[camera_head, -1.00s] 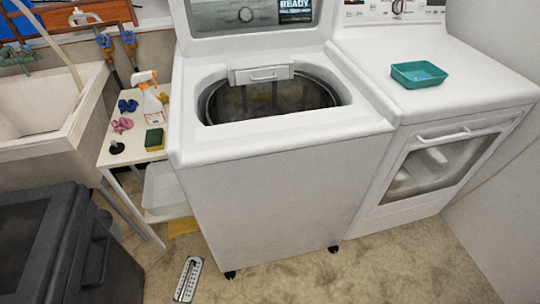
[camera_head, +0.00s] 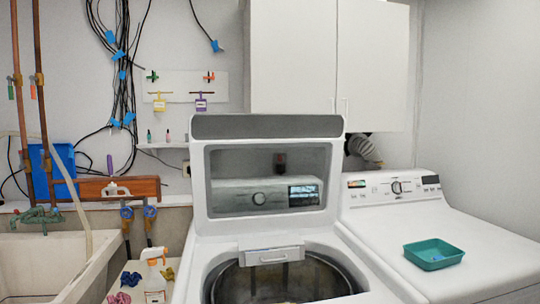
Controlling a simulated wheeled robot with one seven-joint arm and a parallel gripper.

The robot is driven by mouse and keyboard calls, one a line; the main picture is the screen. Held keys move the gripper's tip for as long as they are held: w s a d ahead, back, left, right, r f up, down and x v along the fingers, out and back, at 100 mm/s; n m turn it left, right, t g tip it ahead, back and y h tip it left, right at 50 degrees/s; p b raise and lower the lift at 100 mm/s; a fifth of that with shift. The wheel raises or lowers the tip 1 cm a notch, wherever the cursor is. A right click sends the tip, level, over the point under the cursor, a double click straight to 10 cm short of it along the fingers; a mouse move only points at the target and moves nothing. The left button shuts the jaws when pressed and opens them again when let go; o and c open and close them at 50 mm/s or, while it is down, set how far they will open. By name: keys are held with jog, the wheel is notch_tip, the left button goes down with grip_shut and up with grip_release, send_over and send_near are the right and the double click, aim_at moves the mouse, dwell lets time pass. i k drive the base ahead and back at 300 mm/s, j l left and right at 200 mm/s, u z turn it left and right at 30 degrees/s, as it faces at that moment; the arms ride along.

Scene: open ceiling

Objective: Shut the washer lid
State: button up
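The white washer (camera_head: 205,250) stands in the middle of the view. Its lid (camera_head: 200,180) is raised upright at the back, with a grey top edge and a window through which the control panel (camera_head: 262,197) shows. The round drum opening (camera_head: 285,280) below is uncovered, and a small handled piece (camera_head: 272,257) sits at its back rim. The front of the washer is cut off by the lower picture edge. My gripper is not in view.
A white dryer (camera_head: 480,245) with a teal tray (camera_head: 433,255) on top stands close on the right. A sink (camera_head: 60,262) and a spray bottle (camera_head: 154,275) are at left. White cabinets (camera_head: 320,60) hang above, behind the lid.

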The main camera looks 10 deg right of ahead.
aim_at(207, 133)
jog(key=i, duration=1)
